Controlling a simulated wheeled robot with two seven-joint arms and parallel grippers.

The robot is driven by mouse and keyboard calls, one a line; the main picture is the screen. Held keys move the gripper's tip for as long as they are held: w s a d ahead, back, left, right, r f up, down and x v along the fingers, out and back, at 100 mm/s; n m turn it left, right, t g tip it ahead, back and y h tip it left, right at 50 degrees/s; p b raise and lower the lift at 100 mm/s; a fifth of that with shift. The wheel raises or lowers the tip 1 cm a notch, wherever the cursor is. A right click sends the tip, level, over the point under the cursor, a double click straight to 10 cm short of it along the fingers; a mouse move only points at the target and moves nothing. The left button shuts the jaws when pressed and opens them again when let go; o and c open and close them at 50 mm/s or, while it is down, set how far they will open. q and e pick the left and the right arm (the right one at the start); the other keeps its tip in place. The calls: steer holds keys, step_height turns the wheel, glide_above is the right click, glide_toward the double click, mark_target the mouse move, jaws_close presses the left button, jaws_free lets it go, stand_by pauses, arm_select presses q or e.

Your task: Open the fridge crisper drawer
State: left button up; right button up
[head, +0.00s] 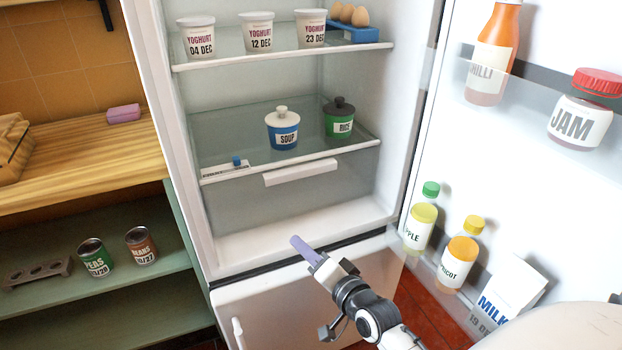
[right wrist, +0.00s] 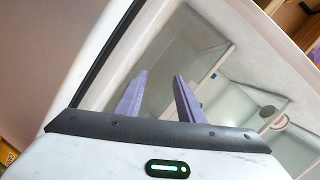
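The fridge crisper drawer (head: 345,190) is a grey, see-through front under the lower shelf in the head view. Its white bar handle (head: 300,174) runs across the upper part of the front. The drawer looks shut, flush below the shelf. My right gripper (head: 306,250), with purple fingers, is in front of the fridge and appears lower than the handle, apart from it. In the right wrist view its two fingers (right wrist: 160,95) stand apart with nothing between them, so it is open. My left gripper is not in view.
The lower shelf above the drawer holds a soup pot (head: 282,128) and a rice pot (head: 339,118). The open fridge door (head: 455,140) on the right carries bottles, a jam jar (head: 583,112) and a milk carton (head: 508,290). The fridge floor (head: 300,240) below the drawer is clear.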

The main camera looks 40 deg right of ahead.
mark_target(303, 175)
steer(key=w+d+r+m+t+h, duration=0.2)
steer(key=w+d+r+m+h, duration=0.15)
steer(key=d+r+m, duration=0.35)
steer(key=shift+m, duration=0.3)
steer(key=x, duration=0.6)
steer(key=b+x, duration=0.1)
steer(key=x, duration=0.3)
steer(key=shift+s+d+r, duration=0.1)
steer(key=shift+r, duration=0.2)
steer(key=shift+w+d, duration=0.15)
steer(key=shift+w, duration=0.45)
steer(key=shift+y, duration=0.25)
jaws_close()
